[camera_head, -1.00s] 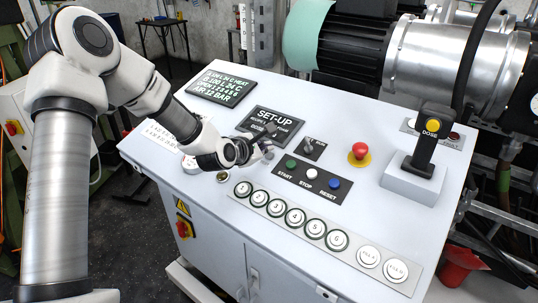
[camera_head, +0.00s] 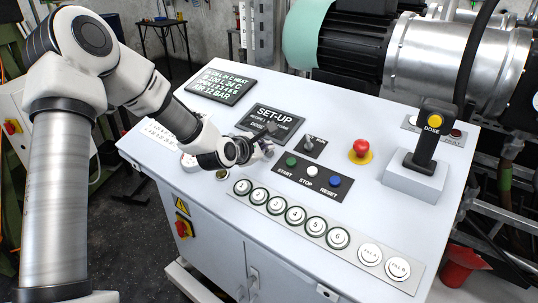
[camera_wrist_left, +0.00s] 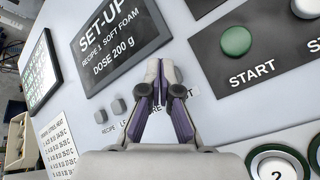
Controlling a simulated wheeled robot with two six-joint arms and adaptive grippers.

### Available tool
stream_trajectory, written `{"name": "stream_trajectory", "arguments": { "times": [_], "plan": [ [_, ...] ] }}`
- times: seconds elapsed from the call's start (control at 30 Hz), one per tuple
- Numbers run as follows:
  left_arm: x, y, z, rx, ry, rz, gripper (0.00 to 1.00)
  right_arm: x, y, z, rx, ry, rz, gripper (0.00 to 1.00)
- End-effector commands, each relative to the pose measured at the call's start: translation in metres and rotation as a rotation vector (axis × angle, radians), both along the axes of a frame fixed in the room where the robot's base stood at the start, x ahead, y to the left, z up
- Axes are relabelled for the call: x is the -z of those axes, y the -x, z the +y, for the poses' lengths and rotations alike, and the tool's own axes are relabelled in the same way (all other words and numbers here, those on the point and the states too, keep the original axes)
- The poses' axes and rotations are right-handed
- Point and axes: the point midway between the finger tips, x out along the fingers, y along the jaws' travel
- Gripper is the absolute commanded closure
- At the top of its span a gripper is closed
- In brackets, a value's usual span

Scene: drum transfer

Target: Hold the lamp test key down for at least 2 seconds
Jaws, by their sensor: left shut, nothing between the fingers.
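My left gripper (camera_head: 267,151) is shut and empty. Its fingertips are over the sloped white console, just below the dark SET-UP display (camera_head: 270,122), and they also show in the left wrist view (camera_wrist_left: 160,68). A row of small grey keys (camera_wrist_left: 119,106) lies below that display, beside the fingers. The printed labels under the row are partly covered by the fingers; "RECIPE" and "RESET" can be read in part. I cannot pick out the lamp test key; it may be hidden behind the fingers. Whether the fingertips touch a key cannot be told. My right gripper is not in view.
The START button (camera_wrist_left: 236,40) is green, on a dark panel with STOP (camera_head: 311,171) and RESET (camera_head: 335,181). A row of numbered round buttons (camera_head: 295,215) runs along the front. A red emergency stop (camera_head: 361,147) and a DOSE lever (camera_head: 431,135) stand to the right.

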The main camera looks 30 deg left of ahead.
Motion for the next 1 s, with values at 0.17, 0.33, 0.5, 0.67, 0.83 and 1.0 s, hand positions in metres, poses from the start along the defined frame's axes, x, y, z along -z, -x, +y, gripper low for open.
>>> {"name": "stream_trajectory", "arguments": {
  "times": [0.17, 0.33, 0.5, 0.67, 0.83, 1.0],
  "plan": [
    [-0.0009, -0.0001, 0.0, 0.0, 0.0, 0.0, 1.0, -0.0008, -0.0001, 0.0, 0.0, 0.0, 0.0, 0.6],
    [0.0001, -0.0003, 0.0, 0.0, 0.0, 0.0, 1.0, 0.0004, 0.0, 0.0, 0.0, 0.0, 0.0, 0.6],
    [0.0018, -0.0008, 0.0, -0.001, 0.0, -0.001, 1.0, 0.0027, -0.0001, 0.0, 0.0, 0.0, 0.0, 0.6],
    [0.0031, -0.0013, -0.0001, -0.001, 0.0, -0.001, 1.0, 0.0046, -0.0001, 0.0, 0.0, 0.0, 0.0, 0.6],
    [0.0045, -0.0017, 0.0, -0.001, 0.0, -0.001, 1.0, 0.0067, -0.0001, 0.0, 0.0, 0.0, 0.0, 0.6],
    [0.006, -0.0022, -0.0001, 0.0, -0.001, -0.001, 1.0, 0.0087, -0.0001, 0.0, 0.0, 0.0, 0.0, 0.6]
  ]
}}
